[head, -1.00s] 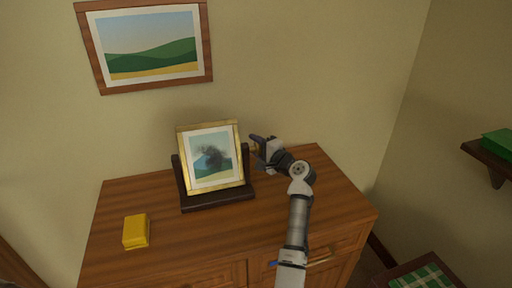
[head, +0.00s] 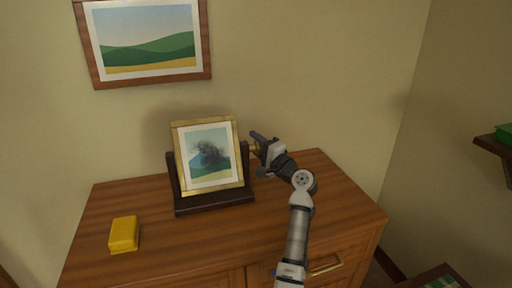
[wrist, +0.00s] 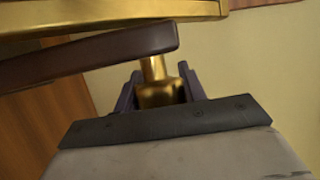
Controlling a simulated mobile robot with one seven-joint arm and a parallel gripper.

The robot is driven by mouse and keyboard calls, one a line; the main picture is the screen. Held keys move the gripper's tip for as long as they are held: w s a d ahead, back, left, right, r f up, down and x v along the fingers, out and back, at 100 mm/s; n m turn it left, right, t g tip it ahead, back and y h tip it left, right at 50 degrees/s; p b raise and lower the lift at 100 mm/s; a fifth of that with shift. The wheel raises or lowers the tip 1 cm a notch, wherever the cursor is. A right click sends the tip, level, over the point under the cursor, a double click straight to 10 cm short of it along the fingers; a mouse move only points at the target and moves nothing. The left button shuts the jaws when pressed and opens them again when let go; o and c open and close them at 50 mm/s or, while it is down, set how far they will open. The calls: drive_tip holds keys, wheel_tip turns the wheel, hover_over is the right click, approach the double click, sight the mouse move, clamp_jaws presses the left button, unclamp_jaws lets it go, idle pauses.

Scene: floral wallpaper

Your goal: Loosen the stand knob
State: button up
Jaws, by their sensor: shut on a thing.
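The stand (head: 215,202) is dark wood and sits on the dresser top, with a gold-framed picture (head: 182,175) held upright between its two posts. The stand knob (wrist: 160,94) is brass and sticks out from the stand's right post, which shows as a dark bar (wrist: 120,50) in the wrist view. My gripper (head: 257,143) is at the right side of the stand. In the wrist view its two dark fingers (wrist: 158,85) are on either side of the knob and shut on it. In the head view the knob is mostly hidden by the gripper.
A yellow block-like object (head: 124,234) lies on the dresser (head: 160,245) at the left. A landscape picture (head: 145,40) hangs on the wall behind. A shelf (head: 492,150) with a green item is at the right. The dresser's right part is clear.

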drive_tip(key=o, duration=1)
drive_tip(key=shift+s+d, duration=0.1)
drive_tip(key=b+v, duration=0.2)
drive_tip(key=v, duration=1.1)
drive_tip(key=shift+s+d+f+b, duration=0.1)
drive_tip(key=shift+s+d+b, duration=0.1)
drive_tip(key=shift+s+b, duration=0.15)
drive_tip(key=shift+w, duration=0.1)
